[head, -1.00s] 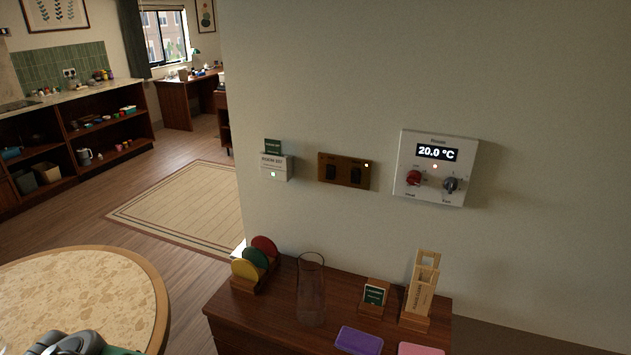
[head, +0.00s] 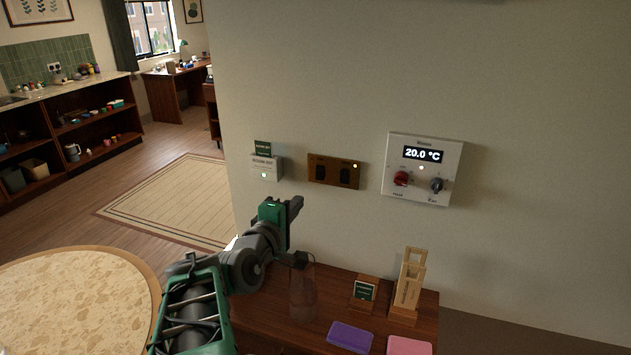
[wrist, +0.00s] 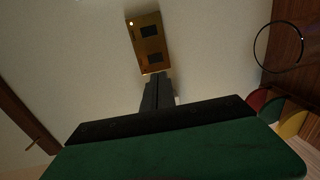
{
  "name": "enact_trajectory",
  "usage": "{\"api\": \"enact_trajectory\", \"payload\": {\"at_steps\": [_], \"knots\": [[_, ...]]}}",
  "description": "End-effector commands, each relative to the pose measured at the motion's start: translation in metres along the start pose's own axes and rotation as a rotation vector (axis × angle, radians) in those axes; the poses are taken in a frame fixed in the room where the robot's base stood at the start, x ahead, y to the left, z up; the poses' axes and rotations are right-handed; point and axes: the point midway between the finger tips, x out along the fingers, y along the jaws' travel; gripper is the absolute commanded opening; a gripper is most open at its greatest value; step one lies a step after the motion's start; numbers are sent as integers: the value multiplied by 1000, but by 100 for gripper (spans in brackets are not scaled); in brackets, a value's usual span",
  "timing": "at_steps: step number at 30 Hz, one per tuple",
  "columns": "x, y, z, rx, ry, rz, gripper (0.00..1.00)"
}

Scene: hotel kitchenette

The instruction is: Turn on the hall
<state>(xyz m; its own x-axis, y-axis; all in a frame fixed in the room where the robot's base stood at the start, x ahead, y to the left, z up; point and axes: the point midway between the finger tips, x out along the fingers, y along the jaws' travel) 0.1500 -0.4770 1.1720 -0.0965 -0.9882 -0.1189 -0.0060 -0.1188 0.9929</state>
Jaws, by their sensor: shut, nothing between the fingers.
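A brass switch plate (head: 335,171) with two dark rocker switches is on the wall, between the key-card holder and the thermostat. A small light glows at its upper right corner. Its labels are too small to read. The plate shows turned on its side in the wrist view (wrist: 148,43), just beyond the fingertips. My gripper (head: 298,203) is shut and empty, below and slightly left of the plate in the head view. In the wrist view, its dark fingers (wrist: 157,84) lie together, pointing towards the plate; I cannot tell the gap to the wall.
A white key-card holder (head: 264,167) is left of the plate, and a thermostat (head: 423,169) reading 20.0 °C is right. Below, a wooden cabinet (head: 310,330) bears a glass vase (head: 303,296), a small sign (head: 364,291) and a wooden stand (head: 407,287). A round table (head: 75,300) is at lower left.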

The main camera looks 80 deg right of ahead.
Motion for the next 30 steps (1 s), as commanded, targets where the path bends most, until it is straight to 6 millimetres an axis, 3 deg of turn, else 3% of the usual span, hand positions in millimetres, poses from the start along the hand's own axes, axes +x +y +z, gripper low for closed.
{"api": "enact_trajectory", "payload": {"at_steps": [8, 24, 30], "knots": [[10, 1, -1, 3, 0, -4, 0], [119, 1, -1, 4, 2, -6, 0], [138, 0, -2, 5, 4, -4, 0]]}}
